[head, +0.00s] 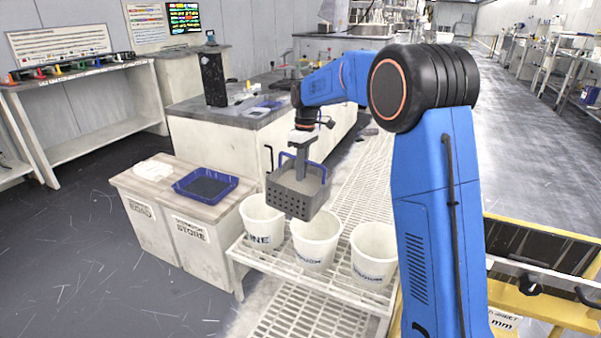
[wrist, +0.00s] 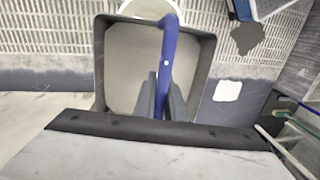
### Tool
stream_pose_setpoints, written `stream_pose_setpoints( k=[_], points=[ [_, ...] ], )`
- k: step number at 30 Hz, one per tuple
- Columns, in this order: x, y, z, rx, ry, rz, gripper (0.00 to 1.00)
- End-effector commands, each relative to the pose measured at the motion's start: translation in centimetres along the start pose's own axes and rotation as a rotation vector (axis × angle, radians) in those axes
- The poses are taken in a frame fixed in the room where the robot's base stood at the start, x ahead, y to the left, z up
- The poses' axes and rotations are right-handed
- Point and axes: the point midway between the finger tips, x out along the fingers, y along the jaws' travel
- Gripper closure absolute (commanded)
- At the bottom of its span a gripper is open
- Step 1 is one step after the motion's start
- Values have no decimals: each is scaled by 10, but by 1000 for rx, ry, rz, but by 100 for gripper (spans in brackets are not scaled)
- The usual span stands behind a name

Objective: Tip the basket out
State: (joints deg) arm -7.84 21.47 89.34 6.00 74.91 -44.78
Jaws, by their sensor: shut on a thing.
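The grey basket (head: 297,192) with perforated sides hangs from my gripper in the head view, above the rack and near the white buckets. Its blue handle (wrist: 167,65) runs between the fingers of my gripper (wrist: 163,98) in the wrist view, and the fingers are shut on it. The basket looks roughly level. In the wrist view the basket's grey rim (wrist: 101,60) surrounds a pale, flat-looking inside; I cannot tell whether anything lies in it. A blue tray (head: 206,186) sits on the cabinet to the left.
Three white buckets, left (head: 262,222), middle (head: 316,240) and right (head: 373,254), stand on a white slatted rack (head: 300,275). A pale cabinet (head: 180,225) stands left of them. A counter (head: 235,115) with a dark upright object is behind.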

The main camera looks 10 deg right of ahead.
Motion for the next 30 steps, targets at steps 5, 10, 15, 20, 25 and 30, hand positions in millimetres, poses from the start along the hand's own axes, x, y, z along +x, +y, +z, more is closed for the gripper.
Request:
stream_pose_setpoints(
  k=[5, 10, 15, 20, 25, 30],
  points=[
    [-3, 0, 9, -15, 153, 5, 100],
    [-2, 0, 15, -38, 299, 3, 100],
    [-2, 0, 19, -56, 425, 5, 100],
    [-3, -1, 23, -70, 528, 5, 100],
    [-2, 0, 28, -85, 626, 8, 100],
    [4, 1, 34, -96, 716, 9, 100]
  ],
)
